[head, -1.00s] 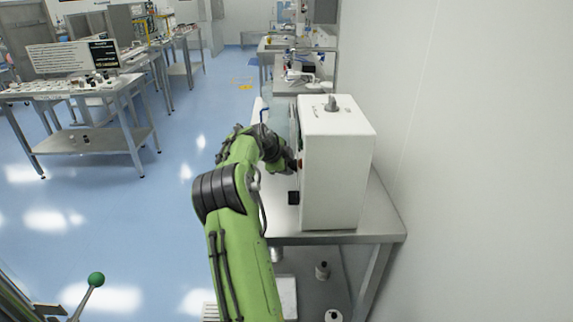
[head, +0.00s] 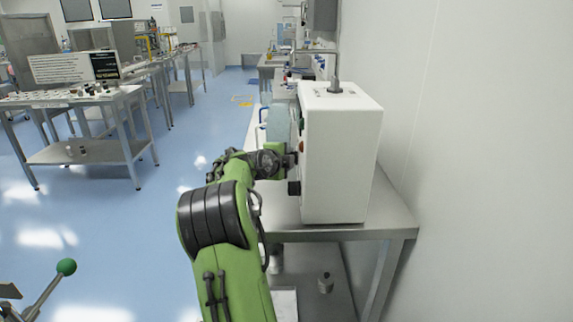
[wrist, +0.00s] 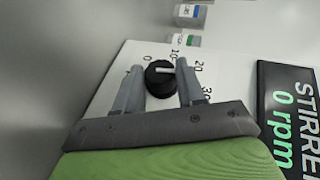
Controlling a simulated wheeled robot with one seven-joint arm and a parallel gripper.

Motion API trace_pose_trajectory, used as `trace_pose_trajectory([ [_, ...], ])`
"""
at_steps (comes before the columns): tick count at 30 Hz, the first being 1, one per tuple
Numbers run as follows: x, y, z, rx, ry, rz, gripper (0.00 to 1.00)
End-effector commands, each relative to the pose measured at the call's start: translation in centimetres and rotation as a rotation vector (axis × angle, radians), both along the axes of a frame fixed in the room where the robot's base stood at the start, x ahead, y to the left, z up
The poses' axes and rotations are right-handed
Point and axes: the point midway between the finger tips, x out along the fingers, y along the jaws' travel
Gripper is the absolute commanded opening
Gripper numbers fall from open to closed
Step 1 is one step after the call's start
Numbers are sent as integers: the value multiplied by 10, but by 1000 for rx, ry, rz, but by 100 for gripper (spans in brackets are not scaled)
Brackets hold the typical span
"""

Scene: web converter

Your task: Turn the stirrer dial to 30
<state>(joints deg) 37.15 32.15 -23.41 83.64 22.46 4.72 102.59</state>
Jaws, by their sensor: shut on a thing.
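The stirrer dial (wrist: 160,79) is a round black knob with a white pointer line, on a white panel in the wrist view. Marks 0, 10, 20 and 30 show around it. In the head view my gripper (head: 290,160) is at the left face of the white control box (head: 343,150); the dial is hidden there.
The box stands on a steel table (head: 390,222) close to the white wall (head: 480,160) on the right. A dark knob (head: 294,188) sticks out below my gripper. Blue floor (head: 110,220) is open on the left, before another steel table (head: 85,155) with small parts.

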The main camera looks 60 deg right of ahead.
Motion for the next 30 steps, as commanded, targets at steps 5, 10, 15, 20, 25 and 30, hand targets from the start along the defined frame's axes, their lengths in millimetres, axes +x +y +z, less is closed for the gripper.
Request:
trace_pose_trajectory([
  [5, 0, 1, -3, -66, -32, 0, 9],
  [10, 0, 1, -3, -102, -51, 0, 9],
  [15, 0, 1, -4, -115, -59, 0, 9],
  [20, 0, 1, -4, -115, -60, -1, 9],
  [25, 0, 1, -4, -115, -60, -1, 42],
  [30, 0, 1, -3, -115, -60, -1, 65],
])
